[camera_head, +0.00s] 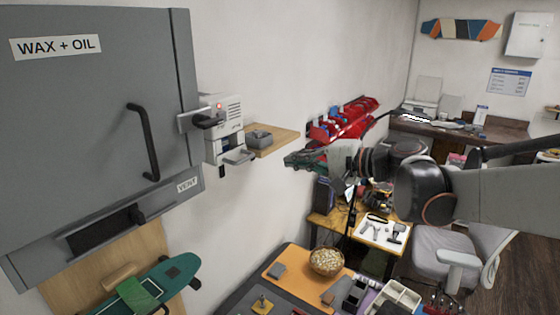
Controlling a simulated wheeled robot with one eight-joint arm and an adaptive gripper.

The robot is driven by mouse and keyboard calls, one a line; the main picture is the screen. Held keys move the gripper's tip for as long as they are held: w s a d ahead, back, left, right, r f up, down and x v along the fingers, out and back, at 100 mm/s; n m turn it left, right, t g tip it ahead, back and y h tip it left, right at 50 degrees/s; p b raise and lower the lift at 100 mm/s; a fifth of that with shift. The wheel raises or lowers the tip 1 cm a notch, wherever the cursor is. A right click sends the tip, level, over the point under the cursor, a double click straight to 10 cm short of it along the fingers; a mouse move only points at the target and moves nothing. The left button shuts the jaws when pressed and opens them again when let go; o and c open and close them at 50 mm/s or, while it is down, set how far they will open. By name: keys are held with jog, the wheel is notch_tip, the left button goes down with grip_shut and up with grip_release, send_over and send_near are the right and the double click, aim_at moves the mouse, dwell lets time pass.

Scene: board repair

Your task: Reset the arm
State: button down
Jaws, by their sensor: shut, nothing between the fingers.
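My arm reaches in from the right edge of the head view, bent at a dark joint. My gripper (292,160) is at its left end, in mid-air in front of the white wall, below the small wooden shelf and the red wall rack. Its fingers look shut, and nothing shows between them. It appears apart from everything around it, though the view makes depth hard to judge.
A grey cabinet (80,110) marked "WAX + OIL" fills the left. A wall device (222,128) and wooden shelf (275,140) are beside it. Below are a green skateboard (180,270), a bowl (326,262) and a tray (402,295). A grey chair (440,247) stands right.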

jog(key=s+d+f+n+g+h+b, duration=0.1)
jog(key=s+f+n+h+b, duration=0.15)
jog(key=s+f+b, duration=0.75)
jog(key=s+d+f+n+g+h+b, duration=0.15)
jog(key=s+f+h+b, duration=0.4)
jog(key=f, duration=0.95)
jog(key=s+d+f+n+h+b, duration=0.1)
jog(key=s+d+f+b, duration=0.3)
jog(key=f, duration=0.4)
jog(key=s+d+f+n+h+b, duration=0.2)
jog(key=s+d+f+h+b, duration=0.1)
jog(key=s+d+f+b, duration=0.2)
notch_tip(320, 180, down, 3)
jog(key=shift+s+d+f+b, duration=0.2)
jog(key=shift+s+b, duration=0.3)
jog(key=shift+s, duration=0.65)
